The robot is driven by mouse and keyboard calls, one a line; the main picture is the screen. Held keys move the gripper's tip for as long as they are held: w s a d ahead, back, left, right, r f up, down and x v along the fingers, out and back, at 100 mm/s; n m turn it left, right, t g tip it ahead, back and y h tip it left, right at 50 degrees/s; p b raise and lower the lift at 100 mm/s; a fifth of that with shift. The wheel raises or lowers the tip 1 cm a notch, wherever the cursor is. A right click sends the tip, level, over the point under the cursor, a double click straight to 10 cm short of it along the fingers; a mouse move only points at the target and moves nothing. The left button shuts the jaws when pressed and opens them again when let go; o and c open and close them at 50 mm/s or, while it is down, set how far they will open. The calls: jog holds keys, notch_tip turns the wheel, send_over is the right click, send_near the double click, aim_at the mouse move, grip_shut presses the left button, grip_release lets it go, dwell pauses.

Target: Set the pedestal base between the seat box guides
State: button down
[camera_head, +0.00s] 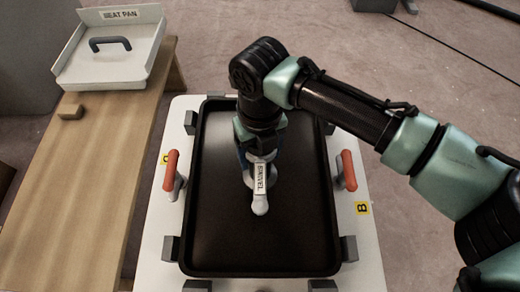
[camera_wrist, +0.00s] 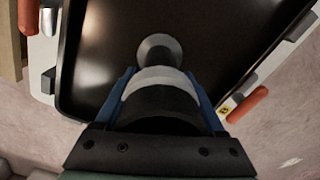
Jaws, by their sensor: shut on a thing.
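A black rectangular tray-like panel with a raised rim (camera_head: 205,200) lies over a white box (camera_head: 150,235), among grey guide blocks (camera_head: 348,248) along its edges. It is likely the pedestal base; I cannot tell whether it rests fully down. My gripper (camera_head: 257,158) points down over the panel's middle. In the wrist view its blue fingers (camera_wrist: 160,88) are shut around a black cylinder with a pale band (camera_wrist: 153,80) and a grey round end (camera_wrist: 159,48). In the head view a pale part labelled SWIVEL (camera_head: 260,180) shows there. Whether it is joined to the panel is hidden.
Red-orange handles stand at the left (camera_head: 171,170) and right (camera_head: 348,170) of the panel, near yellow tags, the right one marked B (camera_head: 362,209). A wooden bench (camera_head: 75,190) at left carries a seat pan (camera_head: 110,55) and a small wooden block (camera_head: 70,111).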

jog(key=shift+f+b, duration=0.75)
jog(key=shift+f, duration=1)
jog(key=shift+f, duration=0.15)
jog(key=shift+c, duration=0.4)
grip_release()
jog(key=shift+o, duration=0.4)
jog(key=shift+f, duration=0.15)
notch_tip(320, 180, up, 13)
jog(key=p, duration=0.8)
